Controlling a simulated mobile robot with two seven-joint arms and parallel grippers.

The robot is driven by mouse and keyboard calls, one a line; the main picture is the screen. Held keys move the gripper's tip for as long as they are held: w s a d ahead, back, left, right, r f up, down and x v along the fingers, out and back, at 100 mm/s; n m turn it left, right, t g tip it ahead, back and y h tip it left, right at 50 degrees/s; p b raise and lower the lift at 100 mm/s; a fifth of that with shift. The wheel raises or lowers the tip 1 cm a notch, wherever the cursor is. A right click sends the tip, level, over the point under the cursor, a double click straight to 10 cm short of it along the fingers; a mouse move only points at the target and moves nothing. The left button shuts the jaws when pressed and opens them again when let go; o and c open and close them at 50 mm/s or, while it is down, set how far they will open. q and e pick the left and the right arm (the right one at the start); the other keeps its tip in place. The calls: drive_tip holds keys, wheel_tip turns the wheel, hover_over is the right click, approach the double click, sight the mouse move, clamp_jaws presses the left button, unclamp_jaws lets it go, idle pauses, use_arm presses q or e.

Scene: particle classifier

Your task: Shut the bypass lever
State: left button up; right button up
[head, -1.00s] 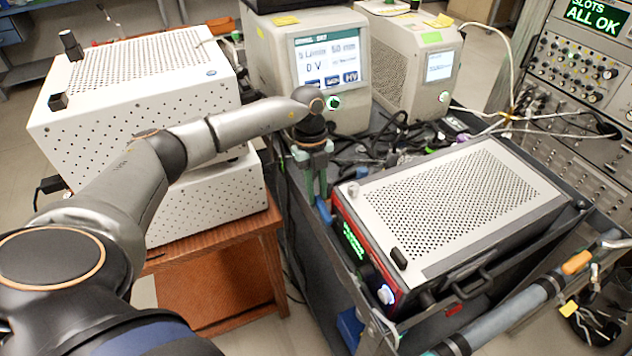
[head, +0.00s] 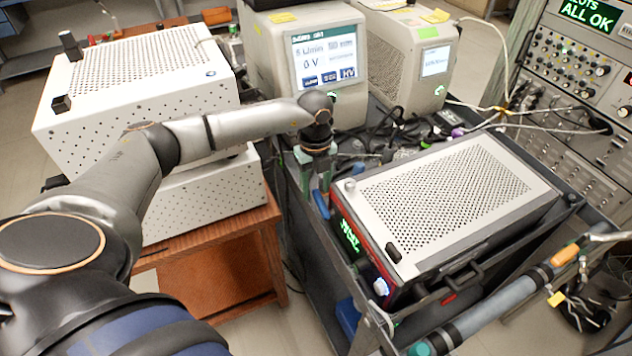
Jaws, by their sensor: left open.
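My left gripper (head: 314,172) hangs fingers-down between the two white-topped instruments, at the cart's left edge. It is open, with green fingers partly hidden by the wrist. A small blue part (head: 321,204) sits just below the fingers at the cart's edge. I cannot tell whether it is the bypass lever, or whether the fingers touch it. No other part can be made out as the lever for certain. The red-framed classifier box (head: 440,205) stands right of the gripper, its green display and white knob facing left. My right gripper is out of view.
A white perforated unit (head: 140,95) stands on a wooden stand (head: 215,275) at left. A monitor unit (head: 270,55) stands behind the gripper. Cables (head: 400,135) tangle behind the classifier box. A grey bar (head: 500,305) with an orange grip runs along the cart's front right.

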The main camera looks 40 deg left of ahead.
sight(315, 189)
use_arm(q)
wheel_tip(315, 189, up, 13)
drive_tip(key=b, duration=0.1)
drive_tip(key=shift+f, duration=0.2)
drive_tip(key=shift+a, duration=0.1)
